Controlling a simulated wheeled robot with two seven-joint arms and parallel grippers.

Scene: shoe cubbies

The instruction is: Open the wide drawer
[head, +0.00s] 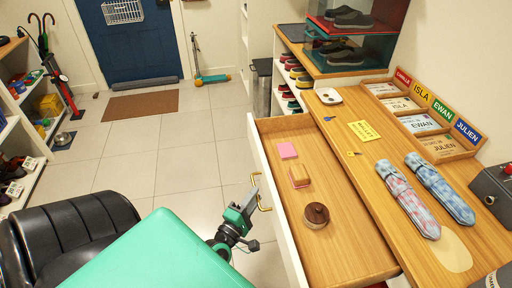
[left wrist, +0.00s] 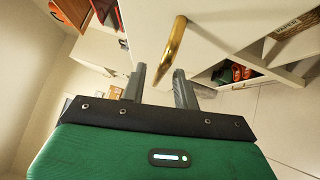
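The wide drawer (head: 338,232) is pulled well out from the wooden-topped cabinet (head: 375,165), with its inside in plain view. It holds a pink pad (head: 287,150), a small tan-and-pink block (head: 299,177) and a round brown tin (head: 316,215). Its brass handle (head: 263,194) is on the white front. My left gripper (head: 251,199) is just outside that front, beside the handle. In the left wrist view, its two fingers (left wrist: 160,86) are apart with nothing between them. The brass handle (left wrist: 172,50) stands just beyond the fingertips. My right gripper is not in view.
Patterned cases (head: 409,199) and name plaques (head: 438,146) lie on the cabinet top. A shoe shelf (head: 292,85) stands beyond. Open tiled floor (head: 180,137) lies left of the drawer, with a brown mat (head: 141,106) before the blue door (head: 128,45).

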